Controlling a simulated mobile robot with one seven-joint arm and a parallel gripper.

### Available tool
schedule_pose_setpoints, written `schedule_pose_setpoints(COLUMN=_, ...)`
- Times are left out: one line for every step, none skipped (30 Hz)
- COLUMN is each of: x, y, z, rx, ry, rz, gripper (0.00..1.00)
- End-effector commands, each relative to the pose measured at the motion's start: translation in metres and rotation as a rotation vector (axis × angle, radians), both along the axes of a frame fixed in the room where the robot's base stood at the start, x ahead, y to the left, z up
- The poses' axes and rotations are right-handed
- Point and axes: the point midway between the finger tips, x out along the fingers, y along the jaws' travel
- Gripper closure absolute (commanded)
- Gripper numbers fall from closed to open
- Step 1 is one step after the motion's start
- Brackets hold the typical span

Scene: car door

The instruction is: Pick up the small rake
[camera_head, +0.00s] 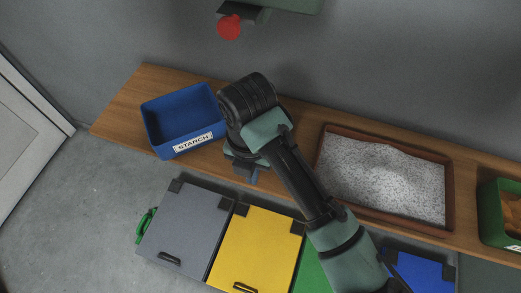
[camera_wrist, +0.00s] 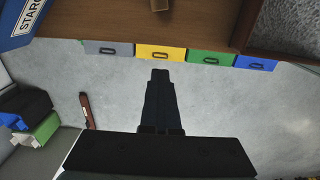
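No small rake can be made out for certain in either view. In the head view my arm's end hangs at the front of the wooden shelf, between the blue STARCH bin and the tray; the fingertips are mostly hidden there.
The wooden shelf (camera_head: 120,110) holds the blue STARCH bin (camera_head: 165,105), a brown tray of speckled white material (camera_head: 447,190) and a green box (camera_head: 490,215). Grey (camera_head: 185,230), yellow (camera_head: 255,250), green and blue lidded bins stand below. A red knob (camera_head: 229,27) sits above.

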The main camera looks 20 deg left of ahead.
Motion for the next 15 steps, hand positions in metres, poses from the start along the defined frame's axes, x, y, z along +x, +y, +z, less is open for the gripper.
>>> schedule_pose_setpoints(x=-0.013, y=0.0, z=-0.001, rx=0.004, ry=0.0, rz=0.002, gripper=1.0)
schedule_pose_setpoints(x=-0.02, y=0.0, z=-0.001, rx=0.004, ry=0.0, rz=0.0, gripper=1.0)
schedule_pose_setpoints(x=-0.029, y=-0.001, z=-0.001, rx=0.003, ry=-0.001, rz=0.001, gripper=1.0)
schedule_pose_setpoints(x=-0.036, y=0.0, z=-0.002, rx=0.003, ry=-0.001, rz=0.0, gripper=1.0)
schedule_pose_setpoints(x=-0.042, y=-0.001, z=-0.001, rx=0.002, ry=-0.001, rz=0.0, gripper=1.0)
schedule_pose_setpoints(x=-0.05, y=0.0, z=-0.001, rx=0.003, ry=-0.002, rz=0.001, gripper=1.0)
schedule_pose_setpoints(x=-0.055, y=-0.001, z=0.0, rx=0.001, ry=-0.003, rz=-0.001, gripper=1.0)
schedule_pose_setpoints(x=-0.061, y=-0.002, z=0.001, rx=-0.001, ry=-0.004, rz=0.001, gripper=1.0)
schedule_pose_setpoints(x=-0.068, y=-0.002, z=0.001, rx=-0.001, ry=-0.003, rz=0.0, gripper=1.0)
schedule_pose_setpoints(x=-0.073, y=-0.002, z=0.001, rx=-0.001, ry=-0.003, rz=0.0, gripper=1.0)
schedule_pose_setpoints(x=-0.078, y=-0.002, z=0.001, rx=-0.001, ry=-0.002, rz=-0.001, gripper=1.0)
schedule_pose_setpoints(x=-0.083, y=-0.002, z=0.001, rx=-0.002, ry=-0.004, rz=0.001, gripper=1.0)
schedule_pose_setpoints(x=-0.087, y=-0.002, z=0.001, rx=-0.002, ry=-0.003, rz=0.0, gripper=1.0)
schedule_pose_setpoints(x=-0.09, y=-0.002, z=0.001, rx=-0.002, ry=-0.003, rz=0.0, gripper=1.0)
schedule_pose_setpoints(x=-0.094, y=-0.001, z=0.001, rx=-0.002, ry=-0.001, rz=0.001, gripper=1.0)
